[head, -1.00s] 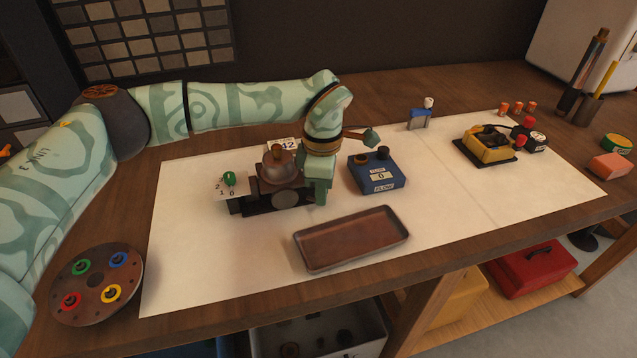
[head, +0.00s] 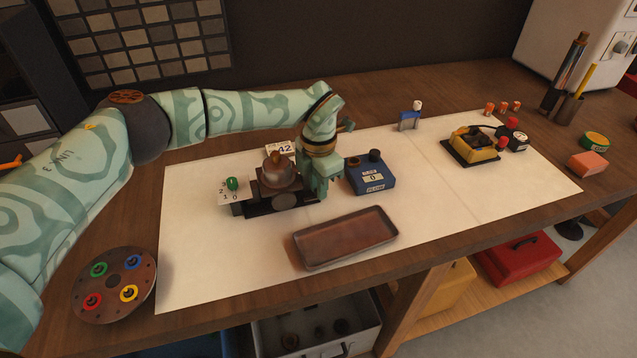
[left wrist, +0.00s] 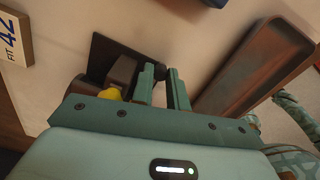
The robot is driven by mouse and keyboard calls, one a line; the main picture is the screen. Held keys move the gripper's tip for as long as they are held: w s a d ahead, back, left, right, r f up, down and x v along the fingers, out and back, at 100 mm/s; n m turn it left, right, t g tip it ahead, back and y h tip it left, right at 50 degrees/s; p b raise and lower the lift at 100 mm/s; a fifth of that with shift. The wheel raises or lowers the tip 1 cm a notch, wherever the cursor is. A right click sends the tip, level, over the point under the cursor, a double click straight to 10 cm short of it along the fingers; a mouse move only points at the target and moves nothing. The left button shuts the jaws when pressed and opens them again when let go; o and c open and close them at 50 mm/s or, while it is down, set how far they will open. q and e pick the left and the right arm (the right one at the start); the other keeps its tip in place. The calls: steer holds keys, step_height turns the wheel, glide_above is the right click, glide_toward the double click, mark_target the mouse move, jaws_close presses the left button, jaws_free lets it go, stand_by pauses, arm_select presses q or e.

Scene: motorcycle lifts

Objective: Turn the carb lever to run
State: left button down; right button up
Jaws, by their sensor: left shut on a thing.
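The carburettor (head: 279,178) stands on a dark base (head: 262,208) at the left of the white mat, with a rounded metal body and a brass top. It also shows in part in the left wrist view (left wrist: 122,72), with a yellow piece beside it. My left gripper (head: 318,192) is at its right side, low over the mat. In the left wrist view the fingers (left wrist: 162,84) are shut on a small dark part, which seems to be the carb lever (left wrist: 161,76). The fingers hide most of it.
A green knob (head: 233,184) with a numbered plate sits left of the carburettor. A blue box (head: 374,176) stands close to the right of my gripper. A brown tray (head: 345,238) lies in front. A disc with coloured rings (head: 113,285) is at the left front. The mat's right front is clear.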

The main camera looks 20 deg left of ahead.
arm_select(q)
steer(key=shift+w, duration=0.1)
stand_by(0.4)
steer(key=c, duration=1.4)
jaws_free()
steer(key=shift+r, duration=0.1)
steer(key=shift+o, duration=0.2)
step_height(320, 180, up, 8)
steer(key=p, duration=0.7)
steer(key=shift+r, duration=0.1)
steer(key=shift+d, duration=0.1)
steer(key=shift+f, duration=0.2)
